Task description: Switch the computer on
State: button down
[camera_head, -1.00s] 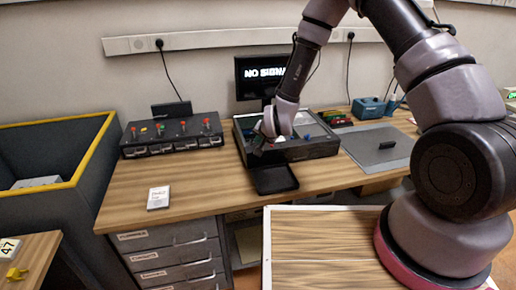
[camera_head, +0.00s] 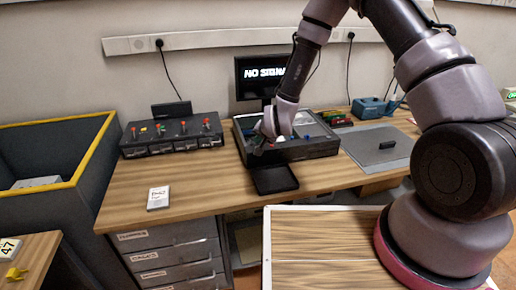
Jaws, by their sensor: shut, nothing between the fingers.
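The computer (camera_head: 310,149) is an open black case lying flat on the wooden desk, with parts showing inside. Behind it a black monitor (camera_head: 262,77) reads "NO SIGNAL", partly covered by my arm. My gripper (camera_head: 257,151) points down at the left front part of the case. It is shut with nothing in it. The fingertips are small and dark against the case, so I cannot tell whether they touch it. No power button can be made out.
A black panel with coloured knobs (camera_head: 172,138) stands on the desk at left. A black tray (camera_head: 274,180) lies in front of the case. A grey mat (camera_head: 378,150) and a blue box (camera_head: 368,108) are at right. A white card (camera_head: 158,198) lies on clear desk at left front.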

jog(key=shift+f, duration=0.1)
jog(key=shift+f, duration=0.3)
